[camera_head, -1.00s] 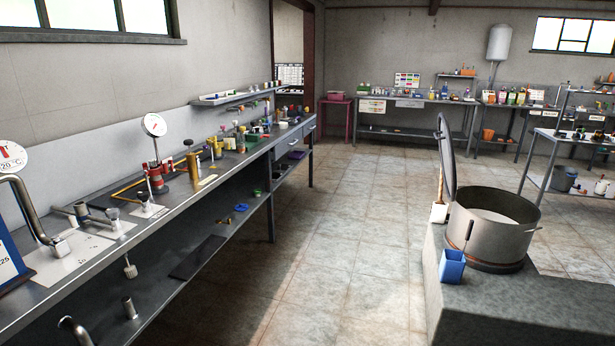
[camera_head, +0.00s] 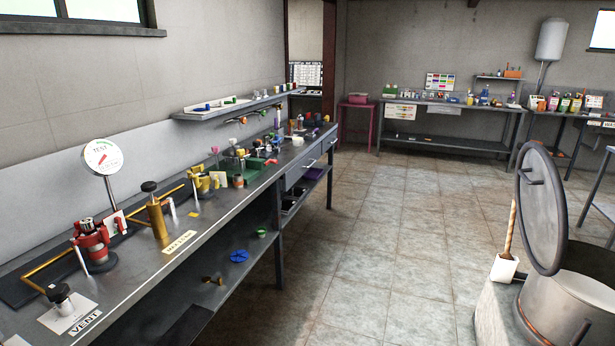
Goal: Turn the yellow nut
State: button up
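I cannot single out the yellow nut for certain at this distance. A yellow fitting (camera_head: 204,186) stands on the long metal workbench (camera_head: 185,232) at the left, in the middle of its top. A brass-coloured upright valve (camera_head: 157,220) with a black knob stands nearer, behind the MAINS-like label, whose text is blurred. A small yellow piece (camera_head: 193,214) lies flat between them. My gripper and arm are not in view.
A red fitting (camera_head: 90,245) with a round dial gauge (camera_head: 103,157) stands on the near bench end. A blue wheel-like part (camera_head: 239,256) lies on the lower shelf. A large pot (camera_head: 590,300) with an upright lid (camera_head: 543,208) stands at right. The tiled floor (camera_head: 390,240) between is clear.

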aim_at(241, 152)
jog(key=i, duration=1.95)
